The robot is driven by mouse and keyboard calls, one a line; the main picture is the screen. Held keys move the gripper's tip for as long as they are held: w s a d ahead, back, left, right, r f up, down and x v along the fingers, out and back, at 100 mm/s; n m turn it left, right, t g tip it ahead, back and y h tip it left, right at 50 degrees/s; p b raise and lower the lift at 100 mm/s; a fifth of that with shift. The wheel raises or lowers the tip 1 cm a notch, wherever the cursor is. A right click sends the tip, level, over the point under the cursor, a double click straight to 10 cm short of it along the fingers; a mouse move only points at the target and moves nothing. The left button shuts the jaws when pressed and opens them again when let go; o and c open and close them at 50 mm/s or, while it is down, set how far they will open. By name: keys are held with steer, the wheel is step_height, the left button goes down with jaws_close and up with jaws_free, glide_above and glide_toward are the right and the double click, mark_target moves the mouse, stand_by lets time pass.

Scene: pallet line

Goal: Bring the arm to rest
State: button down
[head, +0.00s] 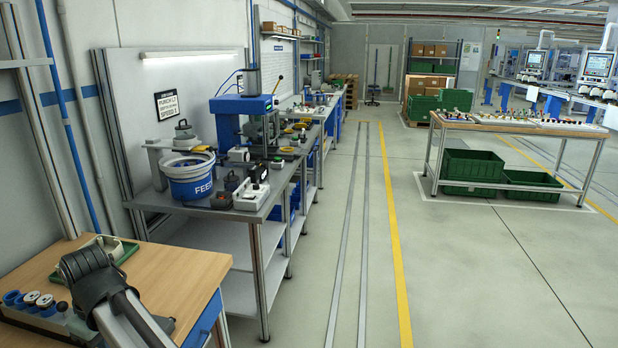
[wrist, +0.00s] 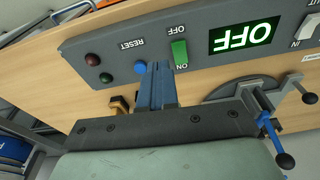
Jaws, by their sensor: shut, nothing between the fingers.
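My gripper (wrist: 157,70) shows in the wrist view, its two blue-grey fingers together with nothing between them. The fingertips are in front of a grey control panel (wrist: 210,60), near a blue RESET button (wrist: 140,67) and a green rocker switch (wrist: 180,54); I cannot tell if they touch it. The panel appears upside down, and its green display (wrist: 246,36) reads OFF. In the head view my arm reaches over the wooden bench (head: 180,272) at the lower left. My fingers cannot be made out there.
A green tray (head: 122,252) and several blue-and-white round parts (head: 30,298) are on the wooden bench. In the wrist view a clamp with a blue lever (wrist: 270,128) and black knobs is right of the fingers. A metal bench (head: 240,212) stands beyond; open floor (head: 470,270) lies right.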

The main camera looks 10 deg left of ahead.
steer(key=w+d+f+m, duration=0.4)
steer(key=w+d+f, duration=0.5)
steer(key=w+d, duration=0.3)
steer(key=w+d+f+m, duration=0.3)
steer(key=w+d+f, duration=0.6)
steer(key=d, duration=0.4)
steer(key=w+d+f+m+h, duration=0.1)
steer(key=d+f+m, duration=0.3)
steer(key=d, duration=0.7)
steer(key=d+f+m, duration=0.1)
steer(key=d+f, duration=0.4)
steer(key=d, duration=0.6)
steer(key=w+d+f+m+h, duration=0.1)
steer(key=d+f+m, duration=0.3)
steer(key=d, duration=0.6)
steer(key=s+d+f+m, duration=0.1)
steer(key=s+d+f, duration=0.3)
steer(key=d, duration=0.5)
steer(key=s+f+g, duration=0.3)
steer(key=s+f, duration=0.7)
steer(key=s, duration=0.4)
steer(key=s+f+g, duration=0.3)
steer(key=s+f, duration=0.8)
steer(key=s, duration=0.4)
steer(key=shift+s+g, duration=0.2)
steer(key=shift+g, duration=0.2)
steer(key=c, duration=1.8)
jaws_free()
steer(key=shift+a, duration=0.1)
